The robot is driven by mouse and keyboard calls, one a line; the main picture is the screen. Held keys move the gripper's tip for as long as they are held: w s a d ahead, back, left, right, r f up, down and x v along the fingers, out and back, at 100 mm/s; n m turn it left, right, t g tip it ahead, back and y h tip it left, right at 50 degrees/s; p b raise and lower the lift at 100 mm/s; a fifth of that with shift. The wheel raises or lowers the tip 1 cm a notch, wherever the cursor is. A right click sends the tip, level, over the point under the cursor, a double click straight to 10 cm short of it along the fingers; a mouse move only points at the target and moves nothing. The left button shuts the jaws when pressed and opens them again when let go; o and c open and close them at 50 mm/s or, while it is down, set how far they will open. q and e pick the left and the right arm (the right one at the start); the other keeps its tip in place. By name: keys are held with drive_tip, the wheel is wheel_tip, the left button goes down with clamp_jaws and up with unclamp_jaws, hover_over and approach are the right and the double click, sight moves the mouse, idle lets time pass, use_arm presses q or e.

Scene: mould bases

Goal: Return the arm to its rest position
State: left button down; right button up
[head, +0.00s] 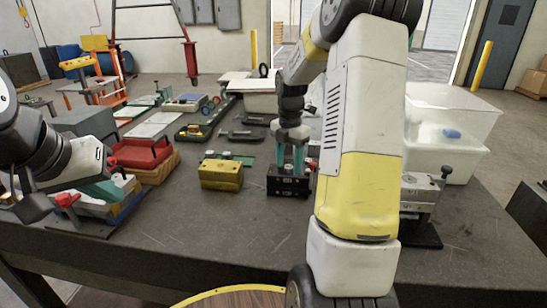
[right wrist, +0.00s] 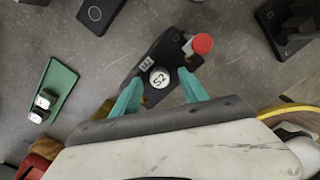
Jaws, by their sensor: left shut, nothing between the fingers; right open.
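My right gripper (head: 289,158) hangs in the middle of the table, with its teal fingers open and pointing down. Below it is a black mould base (head: 288,186) with small white labels on its front. In the right wrist view this base (right wrist: 148,62) carries a silver disc (right wrist: 160,77) marked "S2" and a red knob (right wrist: 202,44). The open fingers lie on either side of the disc; I cannot tell whether they touch it. My left gripper (head: 110,189) is shut and empty at the left, over a small stand with a red knob (head: 67,199).
A yellow block (head: 221,175) stands left of the black base. A red box (head: 141,152) is near the left gripper. Translucent bins (head: 452,120) and a grey metal fixture (head: 419,192) stand at the right. The table's front (head: 230,240) is mostly clear.

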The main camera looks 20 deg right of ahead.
wheel_tip(320, 180, up, 8)
drive_tip(key=shift+f, duration=0.1)
drive_tip(key=s+a+r+m+t, duration=0.2)
drive_tip(key=s+a+m, duration=0.2)
drive_tip(key=s+m, duration=0.3)
drive_tip(key=s+a+r+m+t+y, duration=0.1)
drive_tip(key=s+a+r+m+t, duration=0.1)
drive_tip(key=s+m, duration=0.6)
drive_tip(key=s+a+r+m+t+y, duration=0.1)
drive_tip(key=s+a+r+m+t, duration=0.1)
drive_tip(key=s+a+m, duration=0.4)
drive_tip(key=shift+s+a+r+m, duration=0.3)
drive_tip(key=shift+s+r+m, duration=0.35)
drive_tip(key=shift+s+m, duration=0.45)
drive_tip(key=shift+w+d, duration=0.1)
